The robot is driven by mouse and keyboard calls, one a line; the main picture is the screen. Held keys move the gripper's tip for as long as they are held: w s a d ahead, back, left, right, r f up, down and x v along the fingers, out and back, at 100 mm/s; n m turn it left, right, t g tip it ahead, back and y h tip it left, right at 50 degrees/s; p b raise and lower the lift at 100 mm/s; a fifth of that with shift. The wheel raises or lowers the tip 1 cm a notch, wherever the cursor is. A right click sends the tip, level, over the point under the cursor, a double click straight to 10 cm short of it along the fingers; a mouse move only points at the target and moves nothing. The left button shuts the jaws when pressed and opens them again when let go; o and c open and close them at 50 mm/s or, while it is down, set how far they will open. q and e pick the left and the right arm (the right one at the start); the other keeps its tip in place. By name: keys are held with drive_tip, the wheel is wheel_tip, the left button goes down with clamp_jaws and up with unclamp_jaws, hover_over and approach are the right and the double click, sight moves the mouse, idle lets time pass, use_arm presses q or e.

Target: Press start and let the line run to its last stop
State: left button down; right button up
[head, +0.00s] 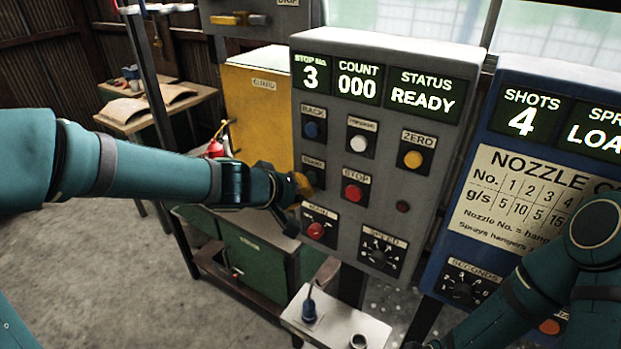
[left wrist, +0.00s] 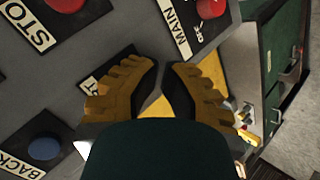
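The grey control panel (head: 385,205) reads stop number 3, count 000 and status READY. My left gripper (head: 302,186) is at the panel's left side, its yellow fingertips close together with nothing between them. They are over the start button's place, below its partly covered label (head: 313,162). In the left wrist view the fingers (left wrist: 163,68) cover most of that label (left wrist: 105,82) and hide the button. I cannot tell whether they touch it. The red stop button (head: 352,193) is to the right and the red main switch (head: 316,231) is below. My right gripper is out of view.
A blue nozzle panel (head: 545,115) showing 4 shots stands on the right. The back (head: 312,130), zero (head: 413,159) and white (head: 358,143) buttons and the speed knob (head: 378,257) are close by. A white stand (head: 335,320) is below.

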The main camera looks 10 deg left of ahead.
use_arm(q)
drive_tip(key=shift+w+d, duration=0.1)
drive_tip(key=shift+w, duration=0.25)
